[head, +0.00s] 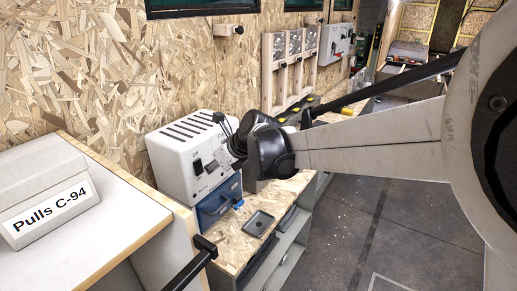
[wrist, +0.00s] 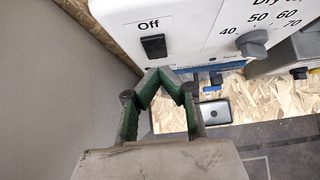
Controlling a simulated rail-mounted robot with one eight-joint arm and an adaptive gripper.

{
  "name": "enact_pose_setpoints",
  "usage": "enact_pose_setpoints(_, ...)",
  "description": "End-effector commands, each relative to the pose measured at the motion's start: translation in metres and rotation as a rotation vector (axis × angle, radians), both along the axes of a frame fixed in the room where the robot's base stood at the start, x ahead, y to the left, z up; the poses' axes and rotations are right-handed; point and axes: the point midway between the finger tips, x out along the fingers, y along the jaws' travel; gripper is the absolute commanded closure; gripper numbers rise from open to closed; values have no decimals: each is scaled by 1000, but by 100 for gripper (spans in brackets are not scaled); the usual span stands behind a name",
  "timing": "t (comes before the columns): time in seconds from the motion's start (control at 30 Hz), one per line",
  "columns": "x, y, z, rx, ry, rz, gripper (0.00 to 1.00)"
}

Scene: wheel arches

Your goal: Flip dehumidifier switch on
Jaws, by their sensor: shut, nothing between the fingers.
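The dehumidifier (head: 185,152) is a white box with slots on top, standing on a wooden bench by the wall. Its front carries a small black rocker switch (head: 197,165). In the wrist view the dehumidifier's white front (wrist: 200,18) is close, and the black switch (wrist: 154,47) sits below the label "Off". My gripper (wrist: 158,73) is shut and empty, with green-padded fingers. In that picture its fingertips are just below the switch; I cannot tell whether they touch the front.
A grey dial (wrist: 253,43) is right of the switch. A blue container (head: 218,204) sits below the dehumidifier front. A small dark tray (head: 258,224) lies on the bench. A white box labelled "Pulls C-94" (head: 45,195) is at the left. Open floor lies at right.

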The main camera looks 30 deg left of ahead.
Motion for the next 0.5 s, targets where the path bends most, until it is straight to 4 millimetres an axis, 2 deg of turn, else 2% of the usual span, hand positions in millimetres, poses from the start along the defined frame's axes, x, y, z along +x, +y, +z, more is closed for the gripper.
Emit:
enact_pose_setpoints(0.07, -1, -17, 4, 0, 0, -3, 100)
enact_pose_setpoints(0.2, -4, -37, 31, 1, 1, -2, 100)
enact_pose_setpoints(0.5, -8, -71, 66, 0, -1, -1, 100)
